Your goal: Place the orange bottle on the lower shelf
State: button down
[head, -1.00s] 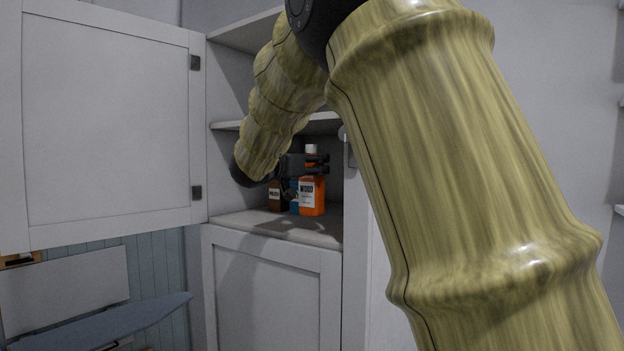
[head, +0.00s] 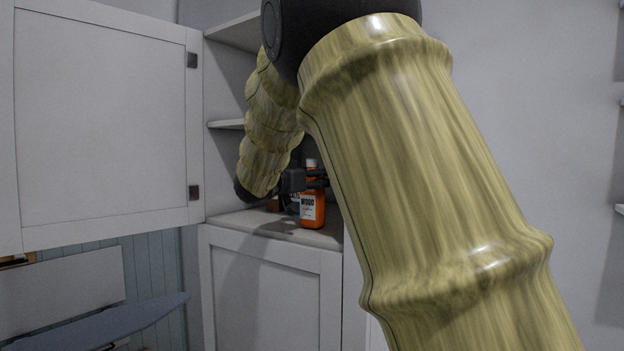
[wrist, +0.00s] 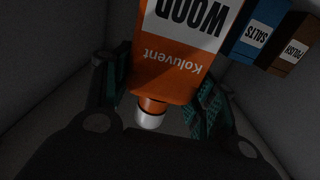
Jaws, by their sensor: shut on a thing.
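The orange bottle (head: 312,212), with a white cap and a "WOOD" label, stands upright at the lower compartment of the open cabinet, over the front part of the lower shelf (head: 250,224). I cannot tell whether its base touches the shelf. My gripper (head: 318,179) is shut on its upper part from the left side. In the wrist view the orange bottle (wrist: 168,75) appears upside down between the two fingers, with its cap toward the palm. The far side of the bottle is hidden.
An upper shelf (head: 226,124) is above. The open cabinet door (head: 100,120) is at the left. The shelf front is bare.

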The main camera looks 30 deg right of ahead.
jog(key=c, duration=0.5)
grip_release()
jog(key=shift+w+f, duration=0.1)
jog(key=shift+f, duration=0.1)
jog(key=shift+r, duration=0.1)
jog(key=shift+r, duration=0.15)
jog(key=b+v, duration=0.5)
jog(key=v, duration=0.7)
